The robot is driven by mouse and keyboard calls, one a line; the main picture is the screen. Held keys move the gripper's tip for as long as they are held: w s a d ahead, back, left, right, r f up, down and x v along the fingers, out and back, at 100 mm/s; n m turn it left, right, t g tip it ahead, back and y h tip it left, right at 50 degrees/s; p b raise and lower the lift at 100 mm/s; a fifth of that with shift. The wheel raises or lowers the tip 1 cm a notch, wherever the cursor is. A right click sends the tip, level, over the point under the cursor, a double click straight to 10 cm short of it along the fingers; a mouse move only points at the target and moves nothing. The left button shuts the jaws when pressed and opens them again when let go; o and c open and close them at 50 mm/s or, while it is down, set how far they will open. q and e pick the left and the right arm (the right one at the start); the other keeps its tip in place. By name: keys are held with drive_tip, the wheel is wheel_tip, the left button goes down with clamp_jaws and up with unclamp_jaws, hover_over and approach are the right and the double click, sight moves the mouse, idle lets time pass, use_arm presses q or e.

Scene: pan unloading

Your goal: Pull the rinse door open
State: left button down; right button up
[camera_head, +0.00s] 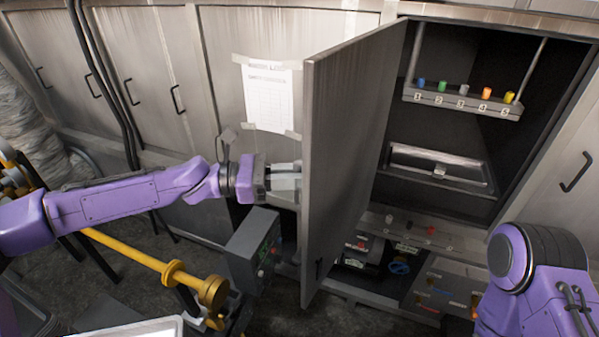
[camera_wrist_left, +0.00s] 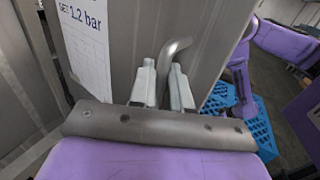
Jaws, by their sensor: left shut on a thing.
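The rinse door (camera_head: 350,150) is a grey metal panel, swung well open from a dark cabinet, and seen nearly edge-on. My left gripper (camera_head: 287,177) is at its outer face, left of the door, with the fingertips partly hidden by the door edge. In the left wrist view, the two pale fingers of my left gripper (camera_wrist_left: 163,88) are shut on a bent metal handle (camera_wrist_left: 175,50) on the door (camera_wrist_left: 135,30). My right arm shows at the lower right of the head view, but its gripper is out of view.
Inside the cabinet are a numbered rack (camera_head: 460,100) with coloured caps and a metal tray (camera_head: 438,170). A grey control box (camera_head: 253,248) and a yellow pipe (camera_head: 135,250) stand below my left arm. A blue crate (camera_wrist_left: 262,130) shows in the wrist view.

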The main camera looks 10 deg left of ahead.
use_arm(q)
drive_tip(key=shift+w+a+r, duration=0.1)
drive_tip(key=shift+w+a, duration=0.2)
drive_tip(key=shift+a, duration=0.15)
drive_tip(key=c, duration=1.3)
unclamp_jaws()
drive_tip(key=shift+o, duration=0.2)
drive_tip(key=shift+w+d, duration=0.1)
drive_tip(key=shift+d, duration=0.05)
drive_tip(key=b+v, duration=0.2)
drive_tip(key=v, duration=0.8)
drive_tip(key=shift+a+b, duration=0.3)
drive_tip(key=shift+b, duration=0.05)
